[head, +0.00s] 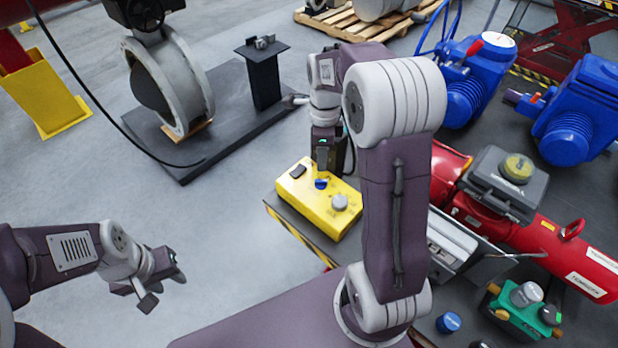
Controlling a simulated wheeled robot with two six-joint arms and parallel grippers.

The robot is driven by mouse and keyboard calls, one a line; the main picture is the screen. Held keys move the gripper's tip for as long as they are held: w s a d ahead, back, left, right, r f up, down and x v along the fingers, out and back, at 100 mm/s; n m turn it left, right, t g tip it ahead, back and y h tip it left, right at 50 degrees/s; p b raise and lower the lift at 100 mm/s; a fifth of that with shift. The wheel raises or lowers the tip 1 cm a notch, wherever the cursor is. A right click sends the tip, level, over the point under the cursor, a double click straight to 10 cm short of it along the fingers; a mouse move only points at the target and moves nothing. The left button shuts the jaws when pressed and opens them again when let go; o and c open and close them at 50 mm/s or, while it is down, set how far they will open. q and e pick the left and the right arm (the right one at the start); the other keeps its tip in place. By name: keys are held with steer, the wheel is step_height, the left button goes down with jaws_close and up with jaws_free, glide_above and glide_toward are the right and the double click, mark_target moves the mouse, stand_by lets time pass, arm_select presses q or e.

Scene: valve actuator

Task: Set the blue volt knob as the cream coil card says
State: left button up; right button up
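A yellow box (305,205) sits on the near-left corner of the dark table. On its top are a small blue knob (321,184), a grey knob (340,202) and a dark rocker (298,171). No volt lettering is legible. My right gripper (324,174) points down right at the blue knob; its fingertips are small and dark, so I cannot tell whether they touch or grip it. My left gripper (163,284) is open and empty over the floor at the lower left. I cannot make out a cream coil card.
A red actuator (545,245), a green box with knobs (525,310) and a separate blue knob (448,322) are at the right. Blue actuators (572,125) stand behind. A large valve (195,85) stands on a dark plate at the back left. Floor left of the table is clear.

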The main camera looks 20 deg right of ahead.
mark_target(319, 180)
step_height(319, 180, down, 9)
steer(key=shift+a, duration=0.2)
steer(key=shift+c, duration=0.6)
jaws_close()
